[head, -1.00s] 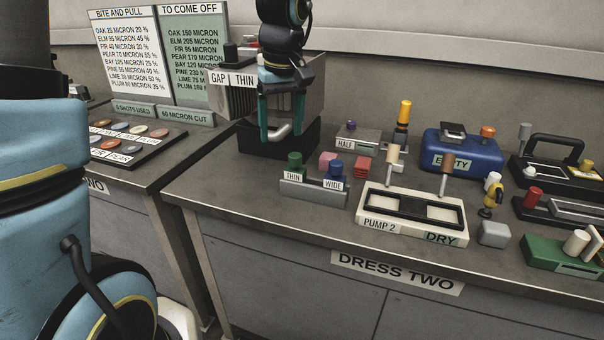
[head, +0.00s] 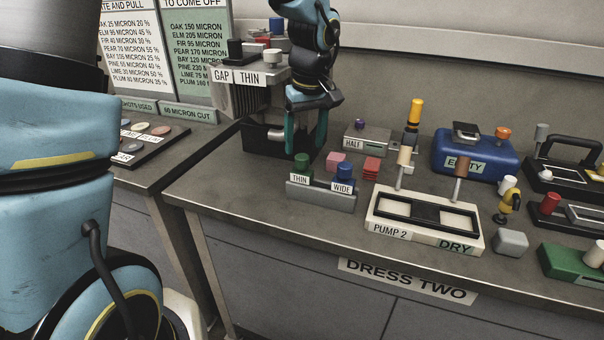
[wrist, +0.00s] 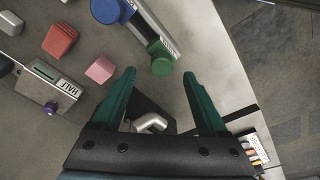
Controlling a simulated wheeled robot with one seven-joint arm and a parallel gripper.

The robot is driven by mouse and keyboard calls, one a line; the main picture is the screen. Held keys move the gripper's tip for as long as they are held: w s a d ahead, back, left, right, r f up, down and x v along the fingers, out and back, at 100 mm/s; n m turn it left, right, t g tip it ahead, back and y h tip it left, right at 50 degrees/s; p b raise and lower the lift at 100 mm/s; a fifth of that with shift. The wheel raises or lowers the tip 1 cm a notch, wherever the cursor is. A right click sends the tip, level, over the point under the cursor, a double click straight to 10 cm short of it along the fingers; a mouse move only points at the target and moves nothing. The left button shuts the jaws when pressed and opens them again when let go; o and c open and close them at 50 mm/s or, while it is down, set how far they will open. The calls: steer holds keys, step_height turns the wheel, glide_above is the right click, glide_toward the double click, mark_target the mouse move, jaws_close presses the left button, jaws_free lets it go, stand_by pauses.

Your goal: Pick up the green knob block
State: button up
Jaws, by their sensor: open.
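The green knob block (head: 301,163) stands upright at the left end of a grey holder (head: 318,194), above the label THIN. A blue knob block (head: 345,171) stands at its right, above the label WIDE. My gripper (head: 306,148) is open and empty, pointing down just behind and above the green block. In the wrist view the green block (wrist: 162,66) shows just beyond and between the fingertips of my gripper (wrist: 159,74), not held. The blue block (wrist: 106,10) is at the top there.
A pink block (head: 336,160), a red block (head: 371,167) and a HALF box (head: 368,142) are close on the right. The PUMP 2 tray (head: 470,244) with upright posts is further right. A grey GAP THIN machine (head: 243,98) with a dark base stands behind left.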

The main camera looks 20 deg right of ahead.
mark_target(302, 156)
steer(key=shift+w+a+f+p, duration=0.15)
steer(key=shift+f+p, duration=0.15)
steer(key=shift+f, duration=0.6)
steer(key=shift+w+f+p, duration=0.15)
steer(key=shift+f+p, duration=0.15)
steer(key=shift+f, duration=0.55)
steer(key=shift+w+a+f+p, duration=0.15)
steer(key=shift+f+p, duration=0.15)
steer(key=shift+f, duration=0.6)
steer(key=shift+d, duration=0.1)
steer(key=shift+c, duration=0.3)
jaws_close()
